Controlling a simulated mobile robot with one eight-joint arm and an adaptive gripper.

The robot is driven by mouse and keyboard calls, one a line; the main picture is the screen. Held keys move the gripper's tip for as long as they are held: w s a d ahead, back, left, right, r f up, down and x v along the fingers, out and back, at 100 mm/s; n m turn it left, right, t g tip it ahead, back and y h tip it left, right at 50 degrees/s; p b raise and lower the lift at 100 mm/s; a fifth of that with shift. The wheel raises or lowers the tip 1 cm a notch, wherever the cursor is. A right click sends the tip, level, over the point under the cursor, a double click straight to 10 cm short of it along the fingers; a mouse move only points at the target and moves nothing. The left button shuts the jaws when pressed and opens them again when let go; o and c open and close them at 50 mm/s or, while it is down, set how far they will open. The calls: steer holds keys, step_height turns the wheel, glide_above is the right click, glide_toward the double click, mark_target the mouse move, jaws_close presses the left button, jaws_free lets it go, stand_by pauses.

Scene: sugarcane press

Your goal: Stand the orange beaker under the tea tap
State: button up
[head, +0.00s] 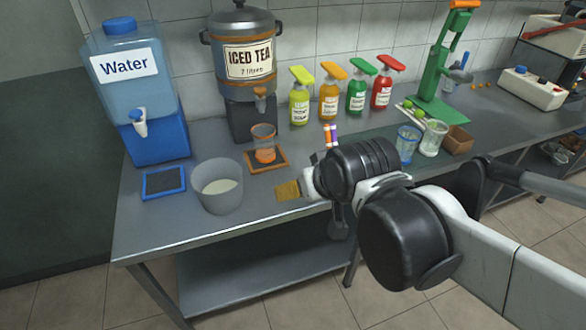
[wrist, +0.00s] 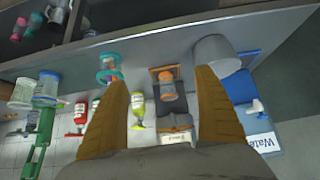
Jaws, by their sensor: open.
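The orange beaker (head: 264,143) is clear, with an orange rim and an orange lower part. It stands upright on an orange-edged mat (head: 283,158), below the tea tap (head: 261,94) of the iced tea urn (head: 238,28). My gripper (head: 288,190) is in front of and to the right of the beaker, apart from it. In the wrist view my gripper (wrist: 163,78) has its two brown fingers spread with nothing held. The beaker (wrist: 171,78) shows beyond the gap between them.
A grey pot (head: 222,198) stands left of my gripper. A water dispenser (head: 148,110) and a blue-edged mat (head: 164,183) are at the left. Several bottles (head: 328,95) line the wall. Glasses (head: 433,138) stand to the right. A teal-rimmed vessel (wrist: 109,72) shows near one finger.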

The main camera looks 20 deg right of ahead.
steer(key=s+g, duration=0.1)
steer(key=s, duration=0.5)
steer(key=shift+f, duration=0.35)
